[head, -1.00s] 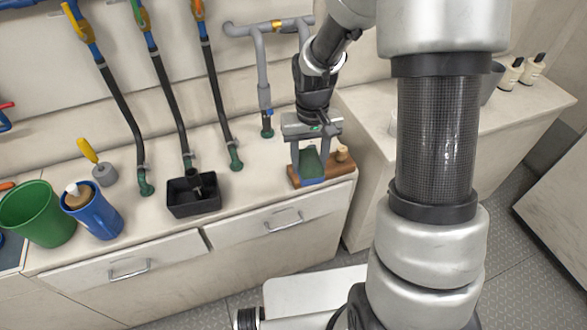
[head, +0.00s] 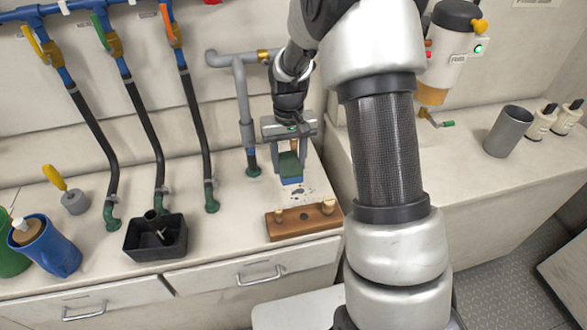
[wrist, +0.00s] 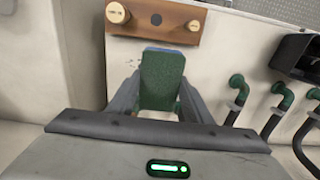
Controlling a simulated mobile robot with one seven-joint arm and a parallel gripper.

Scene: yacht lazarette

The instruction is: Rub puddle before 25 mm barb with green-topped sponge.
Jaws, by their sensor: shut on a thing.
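My gripper (head: 290,152) is shut on a sponge (head: 290,167) with a green top and a blue underside. In the wrist view the sponge (wrist: 162,80) sits between the two fingers. It is low over the counter behind the wooden block; I cannot tell whether it touches. Small dark wet-looking spots, seemingly the puddle (head: 302,191), show on the counter beside and before the sponge; the sponge may hide more. A green barb (head: 252,166) under the grey pipe stands left of the sponge. More green barbs (head: 211,200) end the black hoses. No size marking is readable on them.
A wooden block (head: 290,227) with two pegs lies at the counter's front edge, before the sponge. A black open box (head: 139,243) stands to the left, with a blue cup (head: 57,256) beyond it. A grey cup (head: 508,132) stands on the right counter.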

